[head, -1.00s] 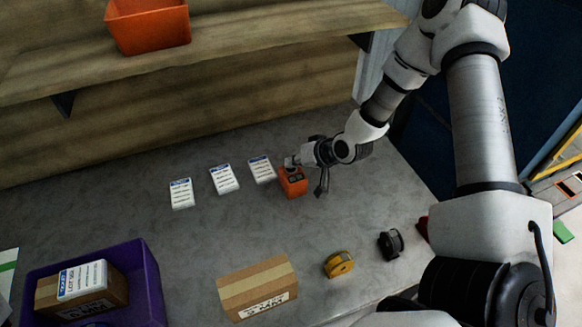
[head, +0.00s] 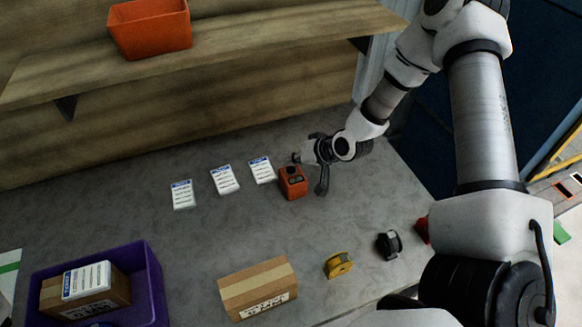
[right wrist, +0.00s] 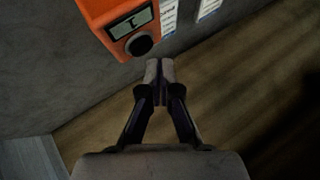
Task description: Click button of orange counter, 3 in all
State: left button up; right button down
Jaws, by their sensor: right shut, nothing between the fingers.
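The orange counter (head: 292,187) stands on the grey bench just below my right gripper in the head view. In the right wrist view the counter (right wrist: 105,14) shows a small display (right wrist: 131,22) with one dark character, hard to read, and a round dark button (right wrist: 139,44). My right gripper (head: 296,158) is shut and empty, just above and behind the counter. In the right wrist view its closed fingertips (right wrist: 160,68) are beside the button, with a visible gap between. My left gripper is not in view.
Three white label cards (head: 225,179) lie left of the counter. A purple bin (head: 152,285) is front left. An orange bin (head: 150,28) sits on the shelf above.

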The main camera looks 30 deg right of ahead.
aim_at(293, 170)
notch_tip(293, 170, up, 5)
jog(key=p, duration=0.4)
dwell(0.4)
dwell(1.4)
